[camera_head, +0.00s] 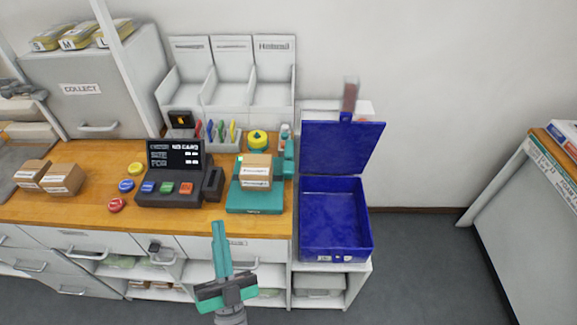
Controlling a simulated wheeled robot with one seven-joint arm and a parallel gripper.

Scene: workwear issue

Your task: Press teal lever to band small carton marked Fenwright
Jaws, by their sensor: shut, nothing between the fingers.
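A small brown carton (256,172) with a white label sits on the flat bed of a teal banding machine (252,207) on the wooden counter. The label print is too small to read surely. A teal upright part (289,160), which looks like the lever, stands at the machine's right rear; its exact shape is hard to tell. My gripper (219,228) has teal fingers, shut and empty. In the picture it is in front of the counter's front edge, below and left of the machine, apart from the carton and lever.
An open blue box (336,248) with raised lid stands right of the machine. A dark console (170,195) with coloured buttons is to the left. Two more cartons (62,179) (32,173) lie farther left. A white sorter (230,95) stands behind.

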